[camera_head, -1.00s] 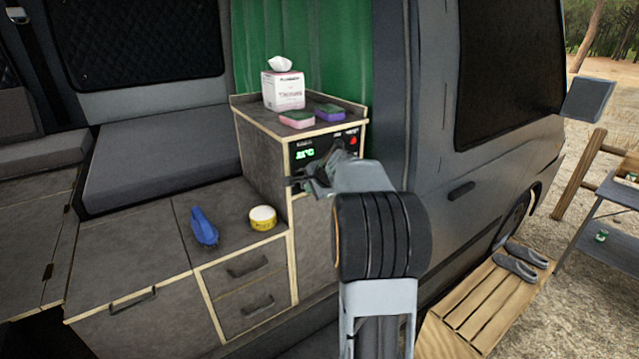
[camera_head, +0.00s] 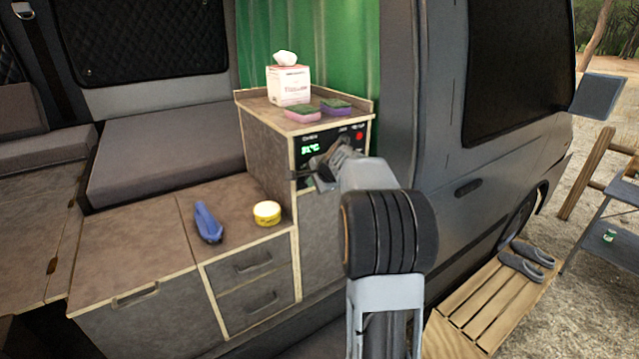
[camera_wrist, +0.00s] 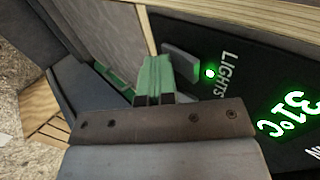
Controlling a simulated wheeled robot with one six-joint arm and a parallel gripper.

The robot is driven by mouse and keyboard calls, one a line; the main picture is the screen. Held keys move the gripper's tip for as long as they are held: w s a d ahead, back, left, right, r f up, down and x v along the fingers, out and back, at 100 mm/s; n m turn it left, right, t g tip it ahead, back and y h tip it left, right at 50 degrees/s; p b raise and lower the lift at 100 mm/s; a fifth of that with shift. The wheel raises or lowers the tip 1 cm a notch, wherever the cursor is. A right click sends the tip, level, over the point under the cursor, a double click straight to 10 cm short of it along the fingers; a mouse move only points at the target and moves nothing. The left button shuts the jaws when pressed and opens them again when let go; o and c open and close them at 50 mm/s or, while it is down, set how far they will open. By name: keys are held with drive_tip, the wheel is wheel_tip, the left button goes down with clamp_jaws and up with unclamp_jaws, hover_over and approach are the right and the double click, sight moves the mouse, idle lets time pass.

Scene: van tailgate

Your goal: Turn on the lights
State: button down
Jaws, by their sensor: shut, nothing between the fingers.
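A black control panel (camera_head: 322,141) on the cabinet's front shows a green 31°C readout and a red light. In the wrist view the panel (camera_wrist: 245,80) is turned on its side; a dark switch (camera_wrist: 180,62) stands beside a lit green dot and the word LIGHTS. My gripper (camera_head: 296,174) is at the panel's lower left in the head view. In the wrist view my gripper (camera_wrist: 154,70) is shut and empty, its tips tinted green, close beside the switch. I cannot tell whether they touch it. My arm hides part of the panel in the head view.
A tissue box (camera_head: 289,85) and two sponges (camera_head: 304,116) (camera_head: 336,107) stand on the cabinet top. A blue object (camera_head: 208,223) and a yellow round tin (camera_head: 267,213) are on the lower counter (camera_head: 150,235). The van door (camera_head: 420,110) is close on the right.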

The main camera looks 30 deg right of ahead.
drive_tip(key=shift+r+p, duration=0.7)
drive_tip(key=shift+r, duration=0.25)
drive_tip(key=s+f+b+v, duration=0.1)
drive_tip(key=b+v, duration=0.2)
drive_tip(key=v, duration=1)
drive_tip(key=shift+s, duration=0.25)
drive_tip(key=shift+a+f, duration=0.1)
drive_tip(key=shift+f, duration=0.05)
drive_tip(key=s+a+f+n+g, duration=0.1)
drive_tip(key=s+a+f+n, duration=0.25)
drive_tip(key=a, duration=0.35)
drive_tip(key=s+a+f+n+g, duration=0.2)
drive_tip(key=s+a+f+n, duration=0.15)
drive_tip(key=a, duration=0.35)
drive_tip(key=s+a+f+n+g, duration=0.2)
drive_tip(key=s+a+f+n, duration=0.6)
drive_tip(key=s+f+n, duration=0.1)
drive_tip(key=shift+s+f+n, duration=0.3)
drive_tip(key=shift+s+n, duration=0.6)
drive_tip(key=shift+s, duration=0.3)
